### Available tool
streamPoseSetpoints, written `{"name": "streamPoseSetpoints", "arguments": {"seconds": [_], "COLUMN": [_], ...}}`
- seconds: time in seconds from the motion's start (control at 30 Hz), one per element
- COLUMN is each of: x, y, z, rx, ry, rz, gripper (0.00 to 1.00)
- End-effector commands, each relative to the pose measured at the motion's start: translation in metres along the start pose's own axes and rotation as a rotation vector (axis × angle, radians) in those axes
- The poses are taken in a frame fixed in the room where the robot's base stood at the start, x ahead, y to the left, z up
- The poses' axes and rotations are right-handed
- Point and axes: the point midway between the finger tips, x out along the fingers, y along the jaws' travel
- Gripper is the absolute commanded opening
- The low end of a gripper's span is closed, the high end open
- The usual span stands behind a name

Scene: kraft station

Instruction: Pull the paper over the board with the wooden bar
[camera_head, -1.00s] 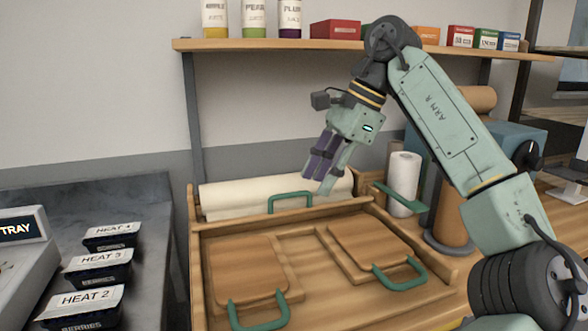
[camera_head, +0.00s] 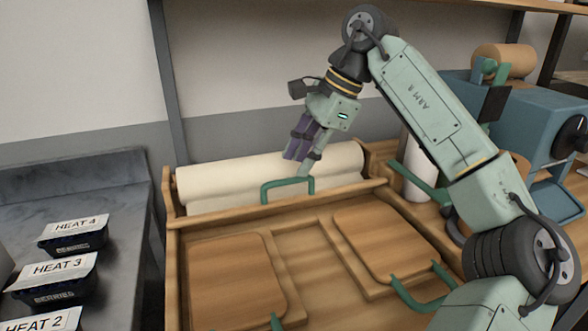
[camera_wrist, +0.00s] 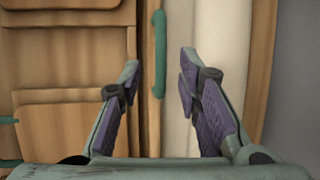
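The wooden bar (camera_head: 232,214) lies across the back of the wooden station, with a green handle (camera_head: 288,183) standing up from it. A roll of cream paper (camera_head: 215,183) lies just behind the bar. Two wooden boards, left (camera_head: 232,280) and right (camera_head: 385,240), sit in recesses in front, with no paper over them. My gripper (camera_head: 297,166) is above the handle, pointing down. In the wrist view my open gripper (camera_wrist: 160,68) has the green handle (camera_wrist: 159,52) between its fingers in the picture, with no visible contact. The paper (camera_wrist: 216,60) shows to the right there.
A dark counter (camera_head: 100,180) at the left holds several labelled black trays (camera_head: 55,280). A blue machine (camera_head: 545,120) stands at the right beside a white roll (camera_head: 417,178). Both boards have green handles at the front. The space above the boards is clear.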

Motion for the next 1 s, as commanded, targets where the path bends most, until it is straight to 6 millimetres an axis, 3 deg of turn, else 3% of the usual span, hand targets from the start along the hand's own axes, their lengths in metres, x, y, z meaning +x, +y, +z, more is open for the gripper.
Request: {"name": "streamPoseSetpoints", "arguments": {"seconds": [0.1, 0.3, 0.6, 1.0], "x": [0.018, 0.036, 0.038, 0.038], "y": [0.0, 0.0, 0.0, 0.0], "z": [0.0, 0.0, 0.0, 0.0], "rx": [-0.001, 0.0, 0.0, -0.001], "ry": [-0.001, -0.001, 0.0, 0.0], "rz": [0.001, 0.0, 0.0, 0.0], "gripper": [0.32, 0.32, 0.32, 0.06]}}
